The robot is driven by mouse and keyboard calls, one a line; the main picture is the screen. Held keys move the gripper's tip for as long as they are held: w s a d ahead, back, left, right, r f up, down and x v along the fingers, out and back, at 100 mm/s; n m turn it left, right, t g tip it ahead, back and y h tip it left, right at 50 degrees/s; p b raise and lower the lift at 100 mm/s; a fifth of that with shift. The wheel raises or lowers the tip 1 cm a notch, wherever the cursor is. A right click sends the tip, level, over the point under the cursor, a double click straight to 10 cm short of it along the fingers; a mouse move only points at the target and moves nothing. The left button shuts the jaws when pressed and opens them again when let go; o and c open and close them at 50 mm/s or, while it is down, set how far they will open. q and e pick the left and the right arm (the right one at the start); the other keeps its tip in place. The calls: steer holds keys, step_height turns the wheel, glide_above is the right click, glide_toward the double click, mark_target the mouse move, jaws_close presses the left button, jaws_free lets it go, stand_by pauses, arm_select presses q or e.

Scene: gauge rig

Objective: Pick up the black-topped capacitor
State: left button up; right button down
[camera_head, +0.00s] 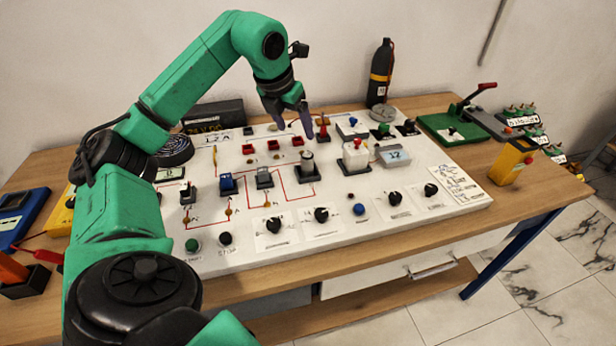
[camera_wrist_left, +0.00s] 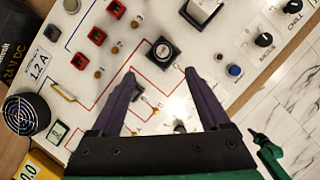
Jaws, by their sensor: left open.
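The black-topped capacitor (camera_head: 308,163) stands upright on a square black base on the white panel (camera_head: 335,262). From above, in the left wrist view, its round dark top (camera_wrist_left: 163,51) is ringed by a pale rim. My left gripper (camera_head: 291,120) is open and empty, with its dark purple fingers pointing down above the panel, behind the capacitor in the head view. In the left wrist view the capacitor lies just beyond the tips of the left gripper (camera_wrist_left: 160,73), roughly centred between them and apart from both.
Red blocks (camera_head: 273,145) lie behind. Knobs (camera_head: 321,214) line the panel's front. A dark cylinder (camera_head: 380,75) stands at the back.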

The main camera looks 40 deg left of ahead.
mark_target(306, 158)
arm_select(q)
steer(key=p+x, duration=0.1)
steer(key=x, duration=0.3)
steer(key=p+x, duration=0.1)
steer(key=x, duration=0.4)
steer(key=p+x, duration=0.1)
steer(key=x, duration=0.3)
steer(key=shift+s+d+f+p, duration=0.1)
steer(key=shift+d+f+p, duration=0.25)
steer(key=shift+f, duration=0.1)
steer(key=shift+w+a+f, duration=0.1)
steer(key=shift+w+f, duration=0.1)
steer(key=shift+f, duration=0.3)
jaws_close()
arm_select(e)
steer(key=r, duration=0.2)
steer(key=shift+w+r, duration=0.3)
steer(key=shift+r, duration=0.1)
